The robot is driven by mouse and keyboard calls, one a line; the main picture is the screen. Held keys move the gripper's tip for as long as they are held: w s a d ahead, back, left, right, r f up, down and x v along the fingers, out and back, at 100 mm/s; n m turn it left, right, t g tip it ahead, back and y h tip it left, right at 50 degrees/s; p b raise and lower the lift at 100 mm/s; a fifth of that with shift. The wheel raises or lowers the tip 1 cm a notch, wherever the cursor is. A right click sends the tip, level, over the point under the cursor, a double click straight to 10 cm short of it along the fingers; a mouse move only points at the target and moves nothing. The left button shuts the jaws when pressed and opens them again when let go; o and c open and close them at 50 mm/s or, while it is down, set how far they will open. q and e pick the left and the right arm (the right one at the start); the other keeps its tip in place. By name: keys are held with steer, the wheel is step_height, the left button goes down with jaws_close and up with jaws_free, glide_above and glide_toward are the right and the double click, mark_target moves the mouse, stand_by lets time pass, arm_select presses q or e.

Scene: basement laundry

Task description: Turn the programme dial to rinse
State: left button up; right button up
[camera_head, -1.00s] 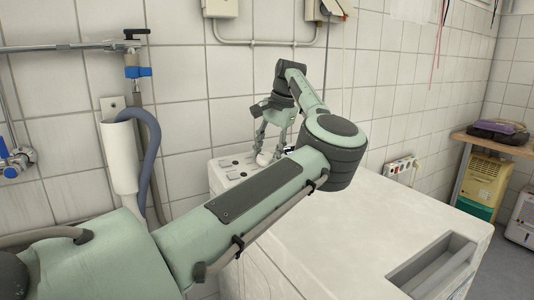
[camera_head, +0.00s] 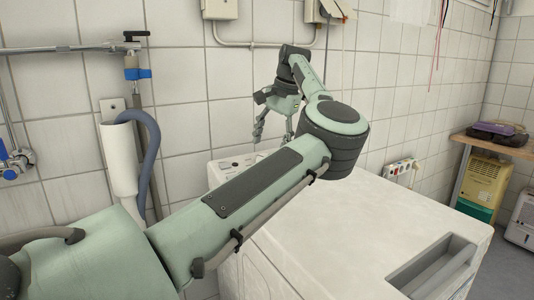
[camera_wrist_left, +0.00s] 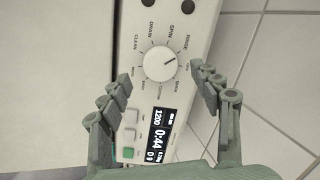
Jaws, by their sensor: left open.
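The programme dial (camera_wrist_left: 159,63) is a round white knob on the control panel (camera_wrist_left: 190,12) in the left wrist view. Words around it include CLEAN, DRAIN, SPIN and RINSE. Its dark mark points right and slightly up in that picture, near the RINSE side; I cannot tell the exact setting. My left gripper (camera_wrist_left: 161,88) is open and empty, its fingers spread to either side of the dial and apart from it. In the head view my left gripper (camera_head: 275,122) hangs above the panel (camera_head: 228,168), and my arm hides part of the panel. My right gripper is not in view.
A lit display (camera_wrist_left: 160,130) and a green button (camera_wrist_left: 128,152) sit beside the dial. The white machine top (camera_head: 340,240) has a recessed tray at the front right. A tiled wall stands close behind; a white pipe (camera_head: 120,160) with a grey hose is at left.

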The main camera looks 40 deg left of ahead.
arm_select(q)
steer(key=v, duration=0.8)
stand_by(0.4)
